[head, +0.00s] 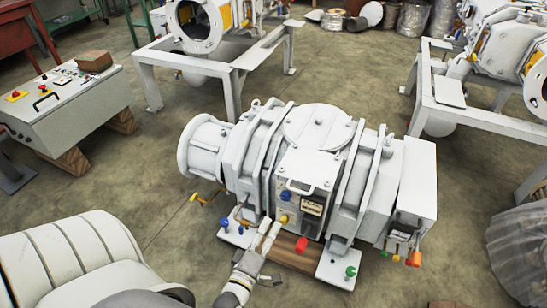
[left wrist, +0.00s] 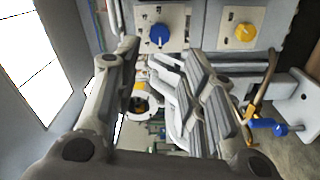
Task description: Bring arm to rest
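The white vacuum machine (head: 318,130) stands on the floor in the middle of the head view. Its front panel carries a blue knob (left wrist: 160,34) and a yellow knob (left wrist: 245,33), side by side at the top of the left wrist view. My left gripper (head: 269,229) is low in front of this panel, below the knobs. In the left wrist view my left gripper (left wrist: 158,62) has its fingers apart, with nothing seen between them. Whether a fingertip touches the machine cannot be told. My right gripper is not in view.
A control box (head: 70,110) stands at left. White frames (head: 190,75) stand behind. Plastic-wrapped goods (head: 520,250) are at right.

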